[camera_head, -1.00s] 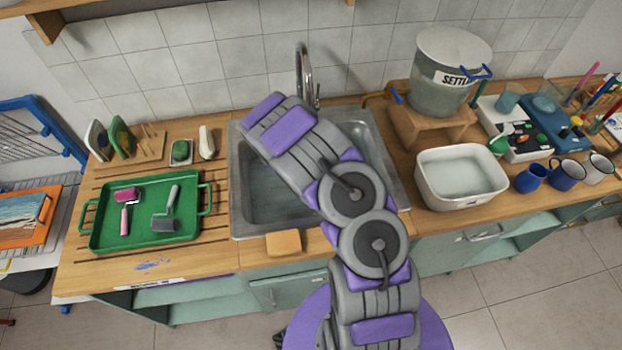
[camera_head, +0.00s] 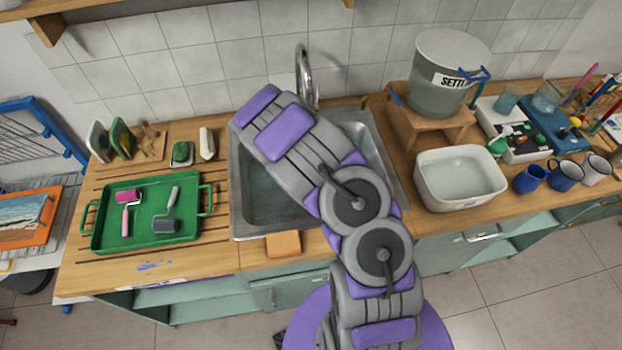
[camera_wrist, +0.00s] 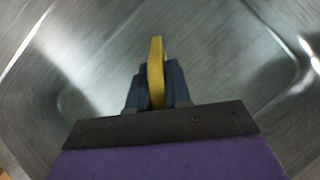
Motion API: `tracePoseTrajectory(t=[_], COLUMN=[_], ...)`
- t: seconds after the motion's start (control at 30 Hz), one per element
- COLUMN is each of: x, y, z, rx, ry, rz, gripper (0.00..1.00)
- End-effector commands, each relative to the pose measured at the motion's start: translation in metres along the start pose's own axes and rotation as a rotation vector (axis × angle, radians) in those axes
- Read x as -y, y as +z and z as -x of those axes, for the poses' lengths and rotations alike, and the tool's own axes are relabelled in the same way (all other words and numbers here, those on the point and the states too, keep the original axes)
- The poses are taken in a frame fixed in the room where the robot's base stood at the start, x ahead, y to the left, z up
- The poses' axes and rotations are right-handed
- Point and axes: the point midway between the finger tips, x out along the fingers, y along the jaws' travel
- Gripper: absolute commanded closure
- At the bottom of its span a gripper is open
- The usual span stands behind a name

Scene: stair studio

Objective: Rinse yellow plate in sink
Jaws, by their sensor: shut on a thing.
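In the wrist view, my gripper (camera_wrist: 157,85) is shut on the yellow plate (camera_wrist: 156,62), which shows edge-on as a narrow upright strip between the dark fingers. Metal sink walls surround it in that view. In the head view, the metal sink (camera_head: 262,200) sits in the wooden counter, and my arm reaches across it. My gripper and the plate are hidden behind my arm there. The curved faucet (camera_head: 303,72) stands at the back of the sink. I cannot tell whether water is running or whether the plate touches the basin.
A green tray (camera_head: 150,236) with two paint rollers lies left of the sink. A sponge (camera_head: 284,243) sits at the front edge. A white basin (camera_head: 461,197), a bucket (camera_head: 440,95) on a wooden stand and several mugs (camera_head: 530,180) stand to the right.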

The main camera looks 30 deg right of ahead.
Motion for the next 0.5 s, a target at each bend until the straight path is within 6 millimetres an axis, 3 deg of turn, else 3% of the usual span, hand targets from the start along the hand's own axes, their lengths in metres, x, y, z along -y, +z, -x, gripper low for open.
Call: tracePoseTrajectory(t=[0.5], x=[0.000], y=[0.024], z=[0.032], rx=[0.000], ry=[0.001], rz=[0.000], gripper=[1.00])
